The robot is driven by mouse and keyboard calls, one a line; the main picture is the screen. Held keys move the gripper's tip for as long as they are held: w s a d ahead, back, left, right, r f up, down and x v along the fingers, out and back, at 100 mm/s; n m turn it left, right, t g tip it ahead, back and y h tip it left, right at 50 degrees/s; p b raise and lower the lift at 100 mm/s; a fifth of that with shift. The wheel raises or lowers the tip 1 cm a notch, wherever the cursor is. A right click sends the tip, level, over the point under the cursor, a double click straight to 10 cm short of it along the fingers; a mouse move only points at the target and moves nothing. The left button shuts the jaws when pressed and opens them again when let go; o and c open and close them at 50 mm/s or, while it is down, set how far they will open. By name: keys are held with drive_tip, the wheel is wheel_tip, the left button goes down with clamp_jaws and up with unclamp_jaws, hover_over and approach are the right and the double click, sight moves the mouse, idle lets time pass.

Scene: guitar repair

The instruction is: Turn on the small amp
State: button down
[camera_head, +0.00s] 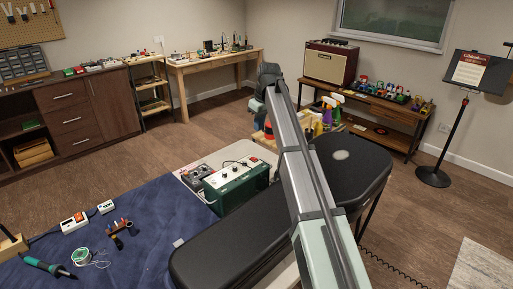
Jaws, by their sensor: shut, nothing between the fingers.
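A small amp (330,62) with a dark red cabinet and a cream front stands upright on a low wooden bench at the back right. A strip of controls runs along its top edge. The controls are too small to tell whether it is on. A green box with knobs and a red switch (236,184) sits on the near table; I cannot tell if it is also an amp. My arm rises through the middle of the picture, its far end left of the red amp. I cannot make out my gripper.
A black padded case (235,245) and blue mat (140,215) fill the foreground. Open wooden floor (220,125) lies between the near table and the back benches.

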hover_over(255, 159)
drive_tip(key=x, duration=0.4)
drive_tip(key=s+d+x, duration=0.1)
drive_tip(key=x, duration=0.2)
drive_tip(key=d+x, duration=0.1)
drive_tip(key=x, duration=0.3)
drive_tip(key=shift+s+f, duration=0.3)
drive_tip(key=shift+f, duration=0.3)
drive_tip(key=shift+x, duration=0.8)
drive_tip(key=shift+s+d, duration=0.15)
drive_tip(key=shift+d, duration=0.05)
drive_tip(key=shift+f, duration=0.1)
drive_tip(key=shift+s+d+f+t+y, duration=0.15)
drive_tip(key=shift+s+f+t+y, duration=0.1)
drive_tip(key=shift+f+t+y, duration=0.05)
drive_tip(key=shift+w, duration=0.15)
drive_tip(key=shift+w+a+r, duration=0.15)
drive_tip(key=shift+a, duration=0.05)
drive_tip(key=shift+w+a+r, duration=0.15)
drive_tip(key=shift+w+a, duration=0.2)
drive_tip(key=shift+w, duration=0.05)
